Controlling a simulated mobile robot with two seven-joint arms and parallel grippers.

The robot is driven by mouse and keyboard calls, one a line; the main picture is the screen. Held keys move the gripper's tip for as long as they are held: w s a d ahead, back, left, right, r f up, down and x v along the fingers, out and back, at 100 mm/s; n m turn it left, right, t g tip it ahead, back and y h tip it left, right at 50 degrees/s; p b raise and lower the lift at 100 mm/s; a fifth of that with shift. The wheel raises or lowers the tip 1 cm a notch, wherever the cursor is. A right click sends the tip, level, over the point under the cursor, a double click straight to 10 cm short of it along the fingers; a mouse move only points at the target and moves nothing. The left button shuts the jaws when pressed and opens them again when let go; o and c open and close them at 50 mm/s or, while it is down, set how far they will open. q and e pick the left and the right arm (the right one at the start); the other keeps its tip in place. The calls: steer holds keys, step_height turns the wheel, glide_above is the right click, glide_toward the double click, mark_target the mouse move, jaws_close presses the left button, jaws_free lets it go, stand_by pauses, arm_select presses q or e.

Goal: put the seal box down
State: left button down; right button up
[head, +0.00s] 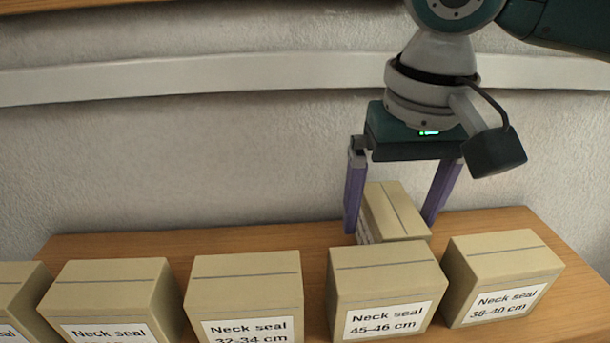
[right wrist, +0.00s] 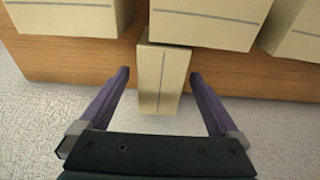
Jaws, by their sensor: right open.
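The seal box (head: 394,213) is a small tan carton at the back of the wooden shelf, behind the 45-46 cm box. Its label is mostly hidden. My right gripper (head: 394,226) is open, with one purple finger on each side of it. In the right wrist view the seal box (right wrist: 162,78) lies between the spread fingers of the right gripper (right wrist: 162,82), with gaps on both sides. It reaches over the shelf's back edge there. Its near end meets or nearly touches the box in front. My left gripper is not in view.
A row of tan neck seal boxes stands along the shelf (head: 200,243), among them 32-34 cm (head: 245,285), 45-46 cm (head: 385,285) and 38-40 cm (head: 503,275). A pale wall (head: 200,170) rises behind. The shelf's back strip left of the gripper is bare.

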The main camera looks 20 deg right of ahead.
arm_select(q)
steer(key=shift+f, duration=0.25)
arm_select(e)
step_height(320, 180, down, 3)
steer(key=shift+w+r, duration=0.1)
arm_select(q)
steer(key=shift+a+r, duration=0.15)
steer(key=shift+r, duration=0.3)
arm_select(e)
steer(key=shift+f, duration=0.3)
steer(key=c, duration=1)
jaws_close()
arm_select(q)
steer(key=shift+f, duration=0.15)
